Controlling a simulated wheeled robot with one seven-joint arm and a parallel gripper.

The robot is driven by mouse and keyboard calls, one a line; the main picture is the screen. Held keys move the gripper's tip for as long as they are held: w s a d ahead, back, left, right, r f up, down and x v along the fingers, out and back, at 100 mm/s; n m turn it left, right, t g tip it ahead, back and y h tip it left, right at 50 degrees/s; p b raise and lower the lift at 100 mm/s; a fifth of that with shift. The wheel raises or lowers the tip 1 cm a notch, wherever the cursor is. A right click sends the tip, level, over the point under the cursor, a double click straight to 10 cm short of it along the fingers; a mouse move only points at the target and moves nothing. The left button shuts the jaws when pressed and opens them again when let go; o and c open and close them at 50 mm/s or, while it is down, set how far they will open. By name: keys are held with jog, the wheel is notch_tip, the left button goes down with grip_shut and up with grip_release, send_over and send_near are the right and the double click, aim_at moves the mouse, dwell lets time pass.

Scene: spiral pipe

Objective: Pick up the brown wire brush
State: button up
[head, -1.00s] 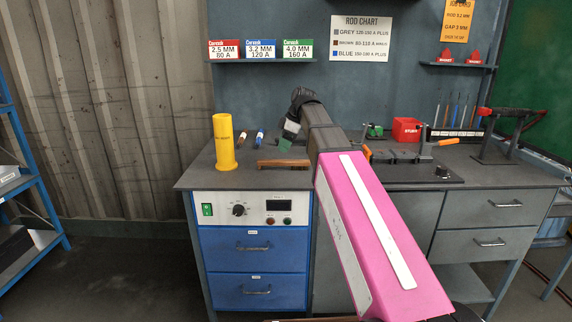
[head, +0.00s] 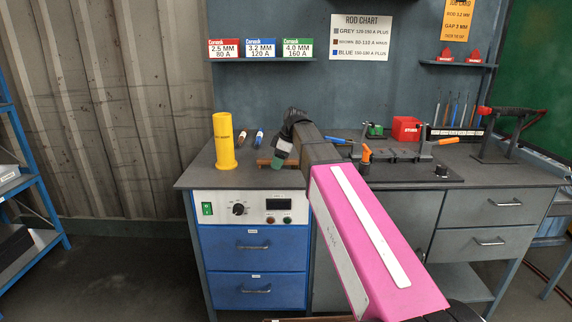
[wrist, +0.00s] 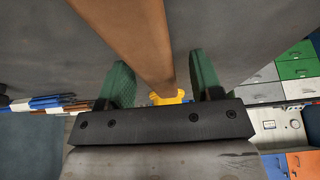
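The brown wire brush (head: 263,162) lies on the bench top in the head view, partly hidden behind my gripper (head: 279,163). In the wrist view the brush (wrist: 130,35) is a long brown bar running from the top down between the two green fingers of my gripper (wrist: 160,75). The fingers are open, one on each side of the bar, with a gap visible on either side. The brush's bristles are not visible.
A yellow tube (head: 224,143) stands left of the brush. Brown and blue rod bundles (head: 259,136) lie behind it. A fixture plate (head: 410,170) with clamps and a red box (head: 406,128) are to the right. The bench's front left is clear.

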jog(key=c, duration=0.9)
jog(key=shift+c, duration=0.2)
